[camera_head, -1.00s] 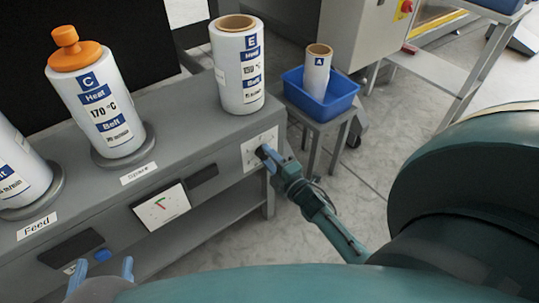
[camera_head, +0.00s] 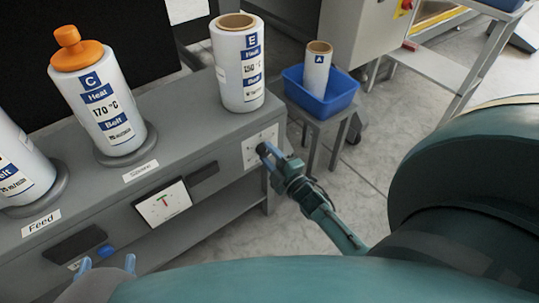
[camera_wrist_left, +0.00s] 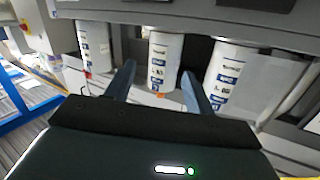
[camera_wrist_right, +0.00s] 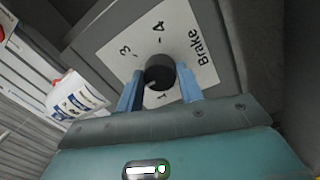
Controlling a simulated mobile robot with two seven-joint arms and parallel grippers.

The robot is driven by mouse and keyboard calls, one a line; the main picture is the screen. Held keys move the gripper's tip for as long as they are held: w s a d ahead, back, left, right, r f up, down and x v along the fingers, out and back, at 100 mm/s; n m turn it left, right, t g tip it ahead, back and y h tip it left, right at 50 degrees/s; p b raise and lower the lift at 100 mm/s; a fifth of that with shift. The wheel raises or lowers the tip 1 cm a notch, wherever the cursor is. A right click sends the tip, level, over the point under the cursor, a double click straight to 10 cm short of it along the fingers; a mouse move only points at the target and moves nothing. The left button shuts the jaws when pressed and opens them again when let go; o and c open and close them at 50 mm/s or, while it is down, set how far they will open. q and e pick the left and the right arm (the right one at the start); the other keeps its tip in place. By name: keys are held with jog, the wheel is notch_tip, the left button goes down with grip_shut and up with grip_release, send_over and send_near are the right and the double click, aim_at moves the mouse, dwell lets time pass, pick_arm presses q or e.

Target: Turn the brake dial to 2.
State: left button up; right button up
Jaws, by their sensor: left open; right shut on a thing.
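A small pale mark shows on the knob's lower left; the 2 is not visible, and I cannot tell the exact setting. My right gripper (camera_wrist_right: 160,92) is shut on the dial, one blue finger on each side. In the head view my right gripper (camera_head: 264,154) is at the plate (camera_head: 250,154) on the bench's right end. My left gripper (camera_head: 108,264) is open and empty in front of the bench; it also shows in the left wrist view (camera_wrist_left: 157,78).
The grey bench (camera_head: 192,136) carries a bottle-like roll C (camera_head: 112,118) with an orange top and roll E (camera_head: 238,75). A gauge (camera_head: 164,202) is on its front. A blue bin (camera_head: 322,103) with roll A (camera_head: 317,72) stands to the right.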

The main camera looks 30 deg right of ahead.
jog(key=o, duration=1)
pick_arm(q)
jog(key=shift+s+a+n+g+y+p, duration=0.3)
jog(key=shift+g+p, duration=0.5)
jog(key=shift+p, duration=0.4)
pick_arm(e)
jog(key=s, duration=1.3)
jog(key=shift+s+d+f, duration=0.1)
jog(key=shift+d+f, duration=0.2)
